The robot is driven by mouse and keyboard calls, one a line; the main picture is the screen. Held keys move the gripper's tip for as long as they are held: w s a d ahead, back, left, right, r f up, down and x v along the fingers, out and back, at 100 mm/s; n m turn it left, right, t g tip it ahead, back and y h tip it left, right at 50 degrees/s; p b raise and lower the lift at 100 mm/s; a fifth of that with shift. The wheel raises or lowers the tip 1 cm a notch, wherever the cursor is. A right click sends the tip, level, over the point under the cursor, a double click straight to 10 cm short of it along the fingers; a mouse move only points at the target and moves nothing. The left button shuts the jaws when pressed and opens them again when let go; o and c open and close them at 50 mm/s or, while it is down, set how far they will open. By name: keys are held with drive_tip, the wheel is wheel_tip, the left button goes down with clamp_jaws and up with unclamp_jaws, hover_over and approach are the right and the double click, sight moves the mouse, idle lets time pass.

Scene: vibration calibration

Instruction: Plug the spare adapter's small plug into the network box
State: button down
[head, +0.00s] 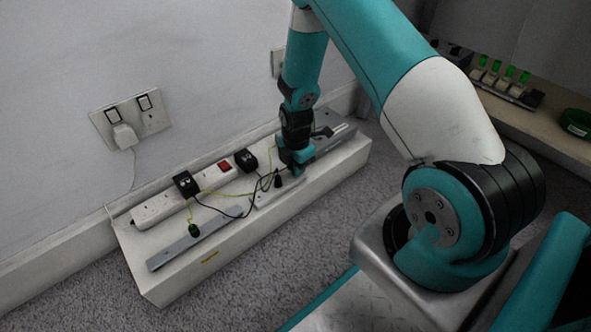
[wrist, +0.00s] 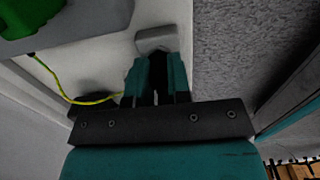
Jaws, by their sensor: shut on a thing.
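My gripper (head: 298,168) is low over the right part of the white bench. In the wrist view its teal fingers (wrist: 157,75) are shut on the small plug, of which only a dark shape shows between them. A light grey block (wrist: 157,40) lies right at the fingertips; I cannot tell whether they touch it. A black plug-like piece (head: 278,182) shows beside the gripper. Two black adapters (head: 185,185) (head: 246,160) sit on the white power strip (head: 160,207).
Black cables and a yellow-green wire (head: 232,192) cross the bench (head: 230,250). A green piece (head: 194,230) sits by a grey metal bar (head: 190,244); something green (wrist: 30,15) shows close in the wrist view. A wall socket (head: 133,117) holds a white plug. Carpet lies in front.

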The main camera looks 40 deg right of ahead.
drive_tip(key=shift+r+p, duration=0.55)
drive_tip(key=shift+p, duration=0.45)
idle(0.8)
drive_tip(key=shift+r+p, duration=1.8)
drive_tip(key=shift+p, duration=0.05)
wheel_tip(320, 180, up, 8)
drive_tip(key=p, duration=0.8)
drive_tip(key=w+d+b, duration=0.5)
drive_tip(key=w+d, duration=0.2)
drive_tip(key=d, duration=0.5)
drive_tip(key=w+d+b, duration=0.5)
drive_tip(key=w+d, duration=0.2)
drive_tip(key=d, duration=0.6)
drive_tip(key=shift+s+a+f+b, duration=0.15)
drive_tip(key=shift+f+b, duration=0.8)
drive_tip(key=shift+f, duration=1.2)
drive_tip(key=shift+s+a+f+b, duration=0.1)
drive_tip(key=shift+f+b, duration=0.8)
drive_tip(key=shift+f, duration=1.2)
drive_tip(key=shift+f, duration=0.45)
